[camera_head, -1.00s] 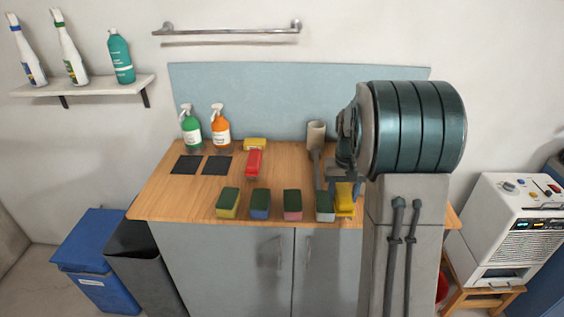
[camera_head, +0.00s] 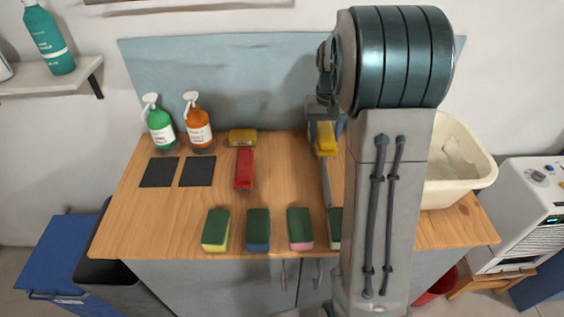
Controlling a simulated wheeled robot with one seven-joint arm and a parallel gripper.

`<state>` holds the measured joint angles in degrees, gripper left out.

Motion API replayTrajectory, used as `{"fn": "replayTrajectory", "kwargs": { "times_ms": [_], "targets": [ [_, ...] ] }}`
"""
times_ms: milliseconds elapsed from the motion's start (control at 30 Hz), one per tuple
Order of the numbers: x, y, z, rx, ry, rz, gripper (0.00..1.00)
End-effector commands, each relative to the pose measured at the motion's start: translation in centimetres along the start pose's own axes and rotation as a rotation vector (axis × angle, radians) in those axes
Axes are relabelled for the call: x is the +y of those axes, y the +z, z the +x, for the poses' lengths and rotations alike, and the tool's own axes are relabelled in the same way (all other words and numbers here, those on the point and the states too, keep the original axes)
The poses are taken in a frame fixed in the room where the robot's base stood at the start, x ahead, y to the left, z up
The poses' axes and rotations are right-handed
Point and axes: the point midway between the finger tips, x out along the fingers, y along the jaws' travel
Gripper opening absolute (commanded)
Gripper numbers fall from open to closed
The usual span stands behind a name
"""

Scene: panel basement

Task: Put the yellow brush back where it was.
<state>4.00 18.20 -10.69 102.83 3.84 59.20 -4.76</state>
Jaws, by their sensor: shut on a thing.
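The yellow brush (camera_head: 326,139) is in my gripper (camera_head: 323,124), which is shut on it. They are over the back part of the wooden counter, right of the red brush (camera_head: 244,168). The brush appears held above the counter; its exact height is hard to judge. A second yellow block-like thing (camera_head: 242,137) lies at the back of the counter, just behind the red brush. The beige cup seen earlier at the back is hidden now, likely behind my gripper.
Green-topped sponges stand along the counter's front edge, such as a yellow one (camera_head: 215,230); my arm partly covers the rightmost. Two dark mats (camera_head: 159,172) lie left, before a green (camera_head: 160,131) and an orange (camera_head: 198,131) spray bottle. A cream basin (camera_head: 455,165) stands right. A grey strip (camera_head: 326,186) lies below my gripper.

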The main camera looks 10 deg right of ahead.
Motion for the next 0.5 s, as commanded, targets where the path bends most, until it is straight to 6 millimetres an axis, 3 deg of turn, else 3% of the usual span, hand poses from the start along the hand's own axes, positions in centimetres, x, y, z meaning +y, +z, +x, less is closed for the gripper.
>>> {"fn": "replayTrajectory", "kwargs": {
  "times_ms": [300,500],
  "targets": [
    [-7.3,0.7,4.1,-0.006,0.0,-0.008,0.26],
    [-10.1,0.8,5.9,-0.003,0.0,-0.004,0.26]
  ]
}}
